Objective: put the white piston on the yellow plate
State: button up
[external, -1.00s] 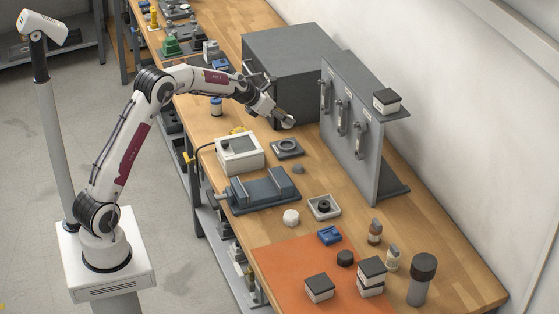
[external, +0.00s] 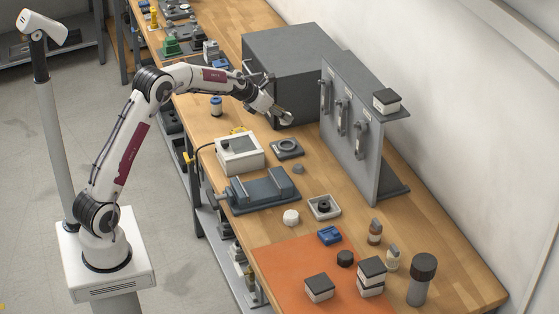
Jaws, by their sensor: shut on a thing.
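My gripper (external: 284,116) is low in front of the dark grey box (external: 296,70). It is shut on a small pale thing at its fingertips, too small and too much covered by the fingers to make out. A small white round piece (external: 290,217) stands on the wooden bench beside the dark vise, well away from my gripper. I cannot tell which of these is the white piston.
A grey upright panel (external: 350,130) stands right of my gripper. The white device (external: 239,153), a dark square plate with a ring (external: 287,148) and a dark vise (external: 262,190) lie nearer. An orange mat (external: 285,265) carries several blocks. Bench space at the left is partly clear.

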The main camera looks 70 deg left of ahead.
jog(key=s+a, duration=1.1)
jog(key=a, duration=0.2)
jog(key=shift+s+a+r, duration=0.15)
jog(key=shift+s+a, duration=0.25)
jog(key=shift+f, duration=3.15)
jog(key=shift+f, duration=1.85)
jog(key=shift+f, duration=0.15)
